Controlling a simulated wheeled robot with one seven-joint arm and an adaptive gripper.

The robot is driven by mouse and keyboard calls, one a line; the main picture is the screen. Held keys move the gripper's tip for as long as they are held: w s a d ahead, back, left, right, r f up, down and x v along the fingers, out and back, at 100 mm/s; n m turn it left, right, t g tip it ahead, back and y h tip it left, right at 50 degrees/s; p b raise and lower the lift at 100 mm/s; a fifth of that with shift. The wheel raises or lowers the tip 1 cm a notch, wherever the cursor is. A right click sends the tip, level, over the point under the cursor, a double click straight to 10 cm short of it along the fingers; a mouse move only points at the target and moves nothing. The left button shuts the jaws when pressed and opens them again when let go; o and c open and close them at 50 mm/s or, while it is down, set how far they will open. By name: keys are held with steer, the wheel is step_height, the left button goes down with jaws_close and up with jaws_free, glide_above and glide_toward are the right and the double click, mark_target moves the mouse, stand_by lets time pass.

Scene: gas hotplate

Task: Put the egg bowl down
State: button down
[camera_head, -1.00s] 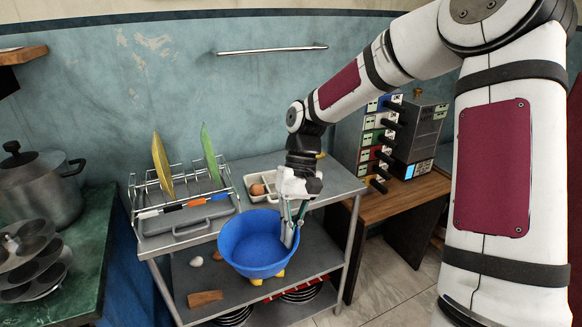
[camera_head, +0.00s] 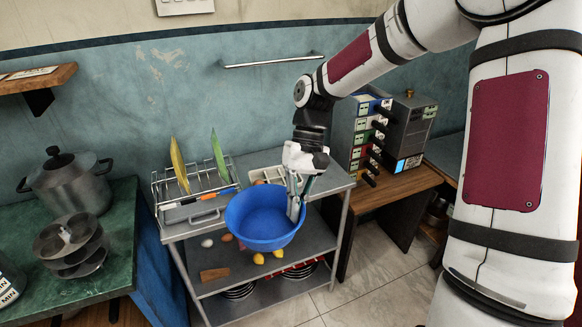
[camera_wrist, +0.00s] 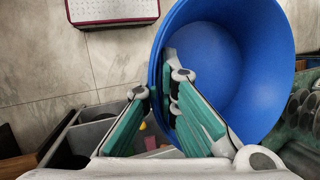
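The blue bowl (camera_head: 258,216) hangs in front of the metal cart's front edge, roughly level with its top shelf. Its visible inside looks empty. My gripper (camera_head: 296,206) is shut on the right side of the bowl's rim. In the wrist view, the green-padded fingers of my gripper (camera_wrist: 163,88) pinch the rim of the blue bowl (camera_wrist: 215,65). The bowl looks close to upright. I cannot tell whether it touches the cart.
The metal cart's top (camera_head: 322,186) is clear at right. A dish rack (camera_head: 194,190) with two plates stands at left, a white tray (camera_head: 270,174) behind the bowl. The lower shelf (camera_head: 247,268) holds eggs and yellow items. A green counter (camera_head: 115,240) holds a pot (camera_head: 68,187).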

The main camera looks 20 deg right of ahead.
steer(key=shift+s+r, duration=0.3)
steer(key=shift+r, duration=0.1)
steer(key=w+d+f+m+t+y, duration=0.25)
steer(key=w+f+m+t, duration=0.3)
steer(key=f+m, duration=0.6)
steer(key=d+f+m+t+h, duration=0.3)
steer(key=d+m, duration=0.7)
steer(key=m, duration=0.5)
steer(key=shift+s+d+f+t+h, duration=0.2)
steer(key=shift+f+t+h, duration=0.35)
steer(key=shift+h, duration=0.6)
steer(key=shift+a+r, duration=0.1)
steer(key=shift+r, duration=0.05)
